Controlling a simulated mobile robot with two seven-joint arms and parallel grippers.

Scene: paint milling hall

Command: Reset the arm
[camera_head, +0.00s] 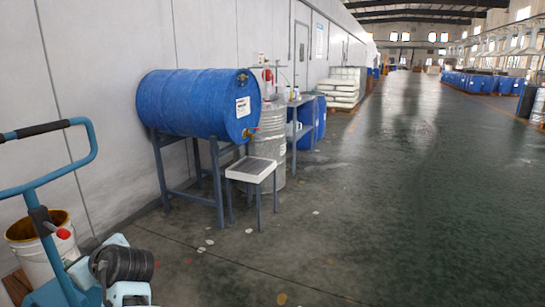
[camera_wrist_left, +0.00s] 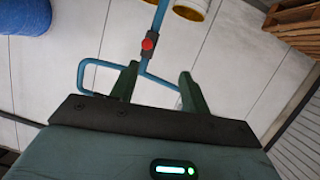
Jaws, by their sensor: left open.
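My left gripper (camera_wrist_left: 158,73) is open, with its two dark green fingers spread and nothing held between them. In the left wrist view, a blue handle with a red button (camera_wrist_left: 149,44) shows beyond the fingers, and its stem runs into the gap between them in the picture. I cannot tell how far off it is. In the head view, parts of my left arm, teal with a black ribbed section, show at the bottom left beside the blue cart handle (camera_head: 88,170). The left fingertips cannot be made out there. My right gripper is in neither view.
A blue drum (camera_head: 195,103) lies on a steel stand by the wall, with a small tray table (camera_head: 250,170) in front. A white bucket (camera_head: 38,248) stands behind the cart handle. The floor (camera_head: 400,200) to the right is clear.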

